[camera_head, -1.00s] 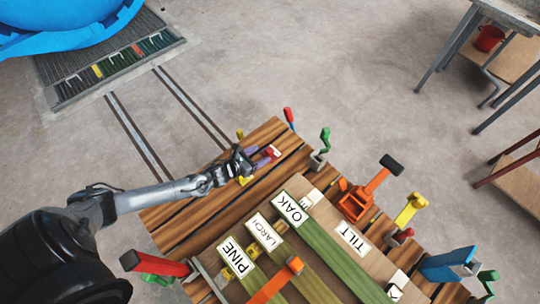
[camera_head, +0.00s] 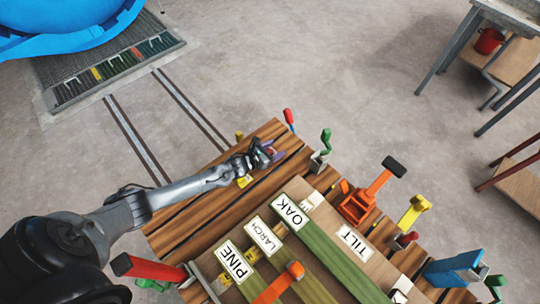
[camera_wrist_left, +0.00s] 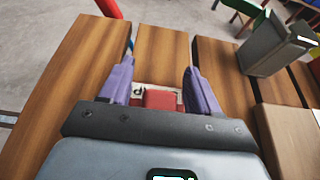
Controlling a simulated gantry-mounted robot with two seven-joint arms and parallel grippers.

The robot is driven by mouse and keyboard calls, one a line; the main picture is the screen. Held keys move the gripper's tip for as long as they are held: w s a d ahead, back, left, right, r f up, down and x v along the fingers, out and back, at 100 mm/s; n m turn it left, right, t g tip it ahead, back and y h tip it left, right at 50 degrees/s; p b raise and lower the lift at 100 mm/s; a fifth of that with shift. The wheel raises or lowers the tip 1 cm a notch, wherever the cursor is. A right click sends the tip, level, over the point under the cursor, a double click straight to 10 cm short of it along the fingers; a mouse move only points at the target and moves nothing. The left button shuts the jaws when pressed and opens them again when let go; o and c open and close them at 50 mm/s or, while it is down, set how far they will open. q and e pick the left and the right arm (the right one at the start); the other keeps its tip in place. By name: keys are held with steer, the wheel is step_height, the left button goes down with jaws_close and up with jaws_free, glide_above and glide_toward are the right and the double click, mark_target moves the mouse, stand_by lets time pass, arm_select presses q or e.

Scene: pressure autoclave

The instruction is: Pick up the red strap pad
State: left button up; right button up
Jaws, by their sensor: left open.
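The red strap pad (camera_wrist_left: 160,97) shows in the left wrist view as a small red block with a pale, marked plate beside it, on the wooden slats. My left gripper (camera_wrist_left: 159,78) is open, its two purple fingers on either side of the pad with gaps showing. In the head view my left gripper (camera_head: 268,153) is over the far end of the slatted bench (camera_head: 190,222) and largely hides the pad. Whether the fingers touch the slats cannot be told. My right gripper is not in view.
A red-handled clamp (camera_head: 289,118) and a green-handled clamp (camera_head: 324,145) stand near the far bench edge. An orange clamp (camera_head: 357,203) and labelled boards, including OAK (camera_head: 290,211), lie to the right and nearer. A yellow piece (camera_head: 244,181) lies beside my wrist.

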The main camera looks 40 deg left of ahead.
arm_select(q)
steer(key=shift+c, duration=0.2)
steer(key=c, duration=1)
